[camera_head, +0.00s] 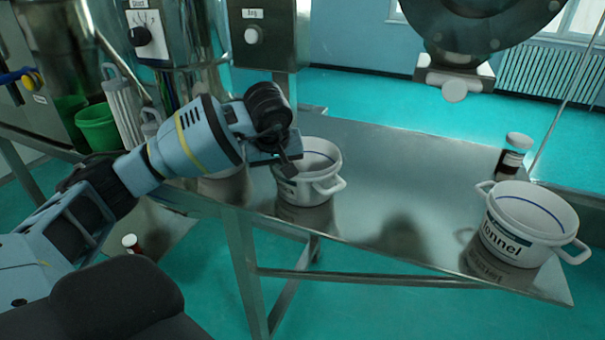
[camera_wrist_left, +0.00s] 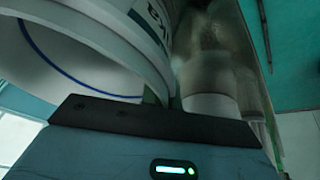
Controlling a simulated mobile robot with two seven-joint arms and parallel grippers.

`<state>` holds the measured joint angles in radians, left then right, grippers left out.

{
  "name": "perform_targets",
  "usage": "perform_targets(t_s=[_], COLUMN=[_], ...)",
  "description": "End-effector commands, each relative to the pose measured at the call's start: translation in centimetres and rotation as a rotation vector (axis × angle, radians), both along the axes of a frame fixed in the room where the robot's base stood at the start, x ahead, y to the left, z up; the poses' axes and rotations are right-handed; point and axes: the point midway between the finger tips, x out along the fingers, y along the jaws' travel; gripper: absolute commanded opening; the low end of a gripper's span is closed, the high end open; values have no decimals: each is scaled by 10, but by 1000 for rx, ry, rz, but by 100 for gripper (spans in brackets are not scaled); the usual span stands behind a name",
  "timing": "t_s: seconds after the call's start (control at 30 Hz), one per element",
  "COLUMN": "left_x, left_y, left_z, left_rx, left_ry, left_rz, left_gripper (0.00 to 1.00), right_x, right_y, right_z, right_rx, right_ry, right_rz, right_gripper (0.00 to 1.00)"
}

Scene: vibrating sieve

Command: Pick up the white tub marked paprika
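A white two-handled tub (camera_head: 325,188) with a blue line inside stands on the metal table near the middle in the head view. Its label is mostly covered by my left gripper, so I cannot read the name. My left gripper (camera_head: 290,168) points down at the tub's near left rim. In the left wrist view the tub's wall (camera_wrist_left: 115,45) fills the upper left, close to the gripper, with part of a label showing. I cannot tell whether the fingers are apart or closed on the rim. My right gripper is not in view.
Another white tub (camera_head: 530,215), its label ending in "nnel", stands at the table's right end. A dark jar with a white lid (camera_head: 512,153) stands behind it. Steel machinery (camera_head: 265,30) rises behind my left gripper. The table (camera_head: 400,180) is clear between the tubs.

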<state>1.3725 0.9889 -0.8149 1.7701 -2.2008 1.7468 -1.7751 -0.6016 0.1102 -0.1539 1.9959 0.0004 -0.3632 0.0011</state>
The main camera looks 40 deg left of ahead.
Motion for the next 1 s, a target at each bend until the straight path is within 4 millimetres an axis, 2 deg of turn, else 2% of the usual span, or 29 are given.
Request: perform_targets(t_s=[0.17, 0.27, 0.5, 0.7, 1.0], left_x=[1, 1, 1, 1, 0], left_y=[0, 0, 0, 0, 0], left_z=[4, 16, 60, 90, 101], left_rx=[-1, -1, 0, -1, 0], left_ry=[-4, -5, -6, -4, 0], left_rz=[0, 1, -1, 0, 0], left_gripper=[0, 0, 0, 0, 0], right_x=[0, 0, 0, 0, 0], right_y=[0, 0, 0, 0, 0], right_z=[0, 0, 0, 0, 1], right_rx=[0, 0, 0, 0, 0], right_ry=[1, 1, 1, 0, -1], right_rz=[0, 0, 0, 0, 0], right_gripper=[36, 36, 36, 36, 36])
